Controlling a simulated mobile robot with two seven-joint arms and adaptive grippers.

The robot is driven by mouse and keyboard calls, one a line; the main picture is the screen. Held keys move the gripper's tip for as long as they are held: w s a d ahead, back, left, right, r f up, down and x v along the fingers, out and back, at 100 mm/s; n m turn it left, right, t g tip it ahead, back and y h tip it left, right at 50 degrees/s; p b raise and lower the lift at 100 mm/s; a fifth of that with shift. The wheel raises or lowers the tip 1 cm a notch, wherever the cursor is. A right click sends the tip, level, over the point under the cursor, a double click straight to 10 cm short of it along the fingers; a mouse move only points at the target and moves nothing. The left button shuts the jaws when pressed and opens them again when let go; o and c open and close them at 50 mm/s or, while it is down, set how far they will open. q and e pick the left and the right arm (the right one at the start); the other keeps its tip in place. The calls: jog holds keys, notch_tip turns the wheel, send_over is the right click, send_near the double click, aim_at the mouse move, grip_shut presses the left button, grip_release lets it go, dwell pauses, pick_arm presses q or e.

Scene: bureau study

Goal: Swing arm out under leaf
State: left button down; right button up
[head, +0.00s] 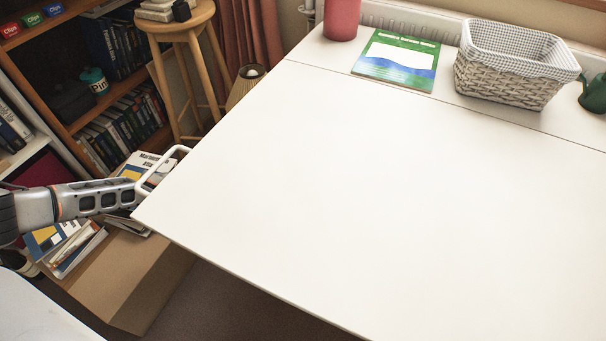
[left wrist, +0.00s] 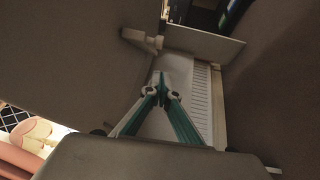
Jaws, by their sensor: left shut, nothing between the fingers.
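The white leaf (head: 360,200) lies level with the desk top behind it, a thin seam between them. My left arm comes in from the left to the leaf's left corner; its fingers are hidden in the head view. In the left wrist view my left gripper (left wrist: 159,80) is shut and empty, its teal fingers together, among shaded panels. Just beyond the tips is a pale stub (left wrist: 142,40), and a flat plate (left wrist: 205,45) stands behind; I cannot tell which is the swing arm. A white rounded loop (head: 183,149) shows at the leaf's corner. My right gripper is not in view.
A cardboard box (head: 125,280) with books sits below the leaf's left edge. A wooden stool (head: 176,30) and bookshelves stand behind. The leaf top is clear.

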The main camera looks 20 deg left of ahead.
pick_arm(q)
jog(key=w+d+r+n, duration=0.1)
jog(key=w+d, duration=0.2)
jog(key=d, duration=0.7)
jog(key=shift+w+r+b, duration=0.3)
jog(key=shift+r, duration=0.1)
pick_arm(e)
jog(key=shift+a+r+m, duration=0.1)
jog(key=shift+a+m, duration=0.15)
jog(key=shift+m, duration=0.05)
pick_arm(q)
jog(key=shift+d, duration=0.15)
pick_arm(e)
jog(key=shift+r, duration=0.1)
